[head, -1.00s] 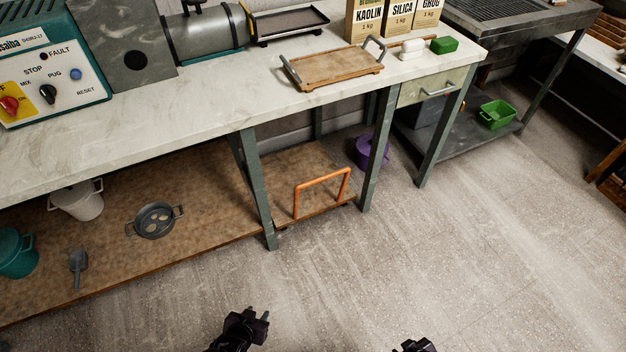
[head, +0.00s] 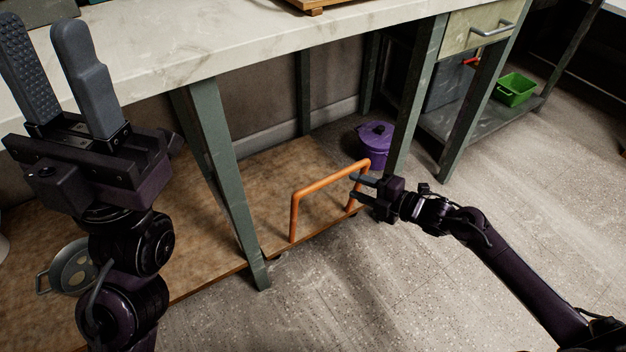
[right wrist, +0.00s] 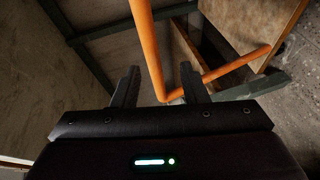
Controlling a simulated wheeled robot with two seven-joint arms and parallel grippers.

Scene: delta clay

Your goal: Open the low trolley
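The low trolley (head: 282,165) is a flat brown wooden board close to the floor under the workbench, with an upright orange handle (head: 318,181) at its front edge. My right gripper (head: 360,188) is at the right post of the handle, its fingers spread. In the right wrist view the orange bar (right wrist: 149,50) shows between the two open fingers (right wrist: 158,84); I cannot tell whether they touch it. My left gripper (head: 42,30) is raised at the left, open and empty, apart from the trolley.
Green-grey bench legs (head: 222,175) stand on both sides of the trolley. A green bin (head: 515,90) sits at right. The front floor is clear.

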